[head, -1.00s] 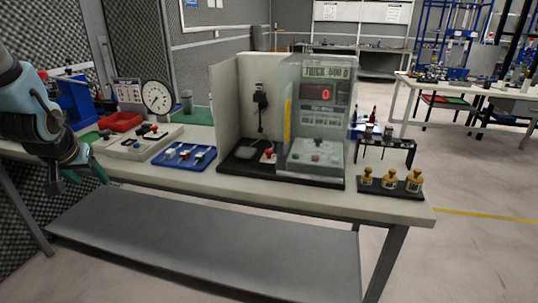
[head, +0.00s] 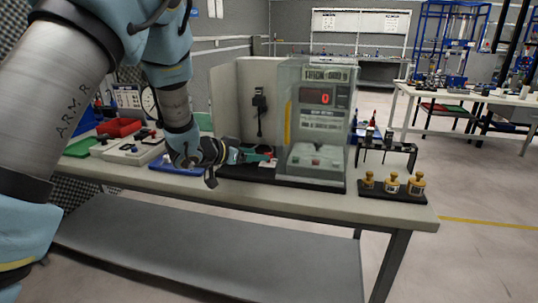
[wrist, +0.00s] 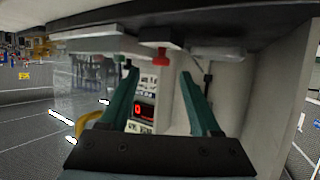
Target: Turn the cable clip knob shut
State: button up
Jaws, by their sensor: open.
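The cable clip knob is red and sits on a small white block on a black base in a walled bench station. In the wrist view, which looks upside down, the red knob (wrist: 161,56) lies just beyond and between my fingertips. In the head view the knob (head: 271,160) shows partly behind the fingers. My gripper (head: 257,155) is low over the black base, its teal fingers reaching right toward the knob. In the wrist view my gripper (wrist: 158,72) is open, with nothing between its fingers. I cannot tell whether a fingertip touches the knob.
A black cable (head: 260,115) hangs on the station's back wall. A clear-fronted unit (head: 318,115) with a red display stands close right of my gripper. A blue tray (head: 160,163) is partly hidden by my arm. Brass weights (head: 392,184) stand at the right bench end.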

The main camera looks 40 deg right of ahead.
aim_at(269, 154)
jog(key=p+x, duration=0.1)
jog(key=x, duration=0.6)
jog(key=shift+c, duration=0.3)
grip_shut()
